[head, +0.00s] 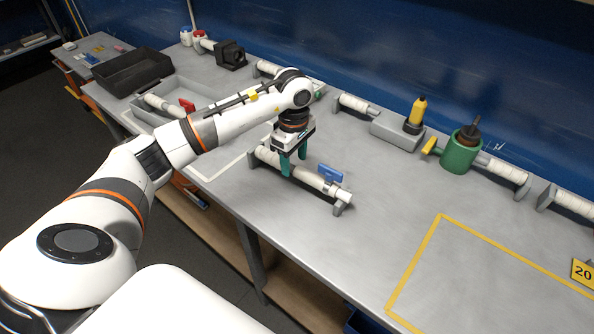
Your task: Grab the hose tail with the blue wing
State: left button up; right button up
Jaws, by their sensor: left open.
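The hose tail with the blue wing (331,174) is a white, thick tube lying across grey supports on the bench, with the blue wing near its right end. My left gripper (293,168) points down at the tube's middle, left of the blue wing. Its green fingers are open and appear to stand on either side of the tube; whether they touch it cannot be told. A similar white tube with a red wing (187,105) lies in a grey tray (203,92) further left, partly behind my arm. My right gripper is not in view.
The grey bench (370,232) is clear in front, with a yellow-taped rectangle (412,262) and a yellow "20" sign (582,272) at right. A green pot (459,153), a yellow bottle (417,112) and more white tubes line the back. A black tray (132,73) stands far left.

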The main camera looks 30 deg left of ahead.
aim_at(297, 171)
pick_arm(q)
jog(key=shift+w+d+f+p, duration=0.15)
jog(key=shift+f+p, duration=0.1)
jog(key=shift+f, duration=0.95)
jog(key=shift+w+d+f+p, duration=0.1)
jog(key=shift+f+p, duration=0.15)
jog(key=shift+f, duration=0.9)
jog(key=c, duration=1.2)
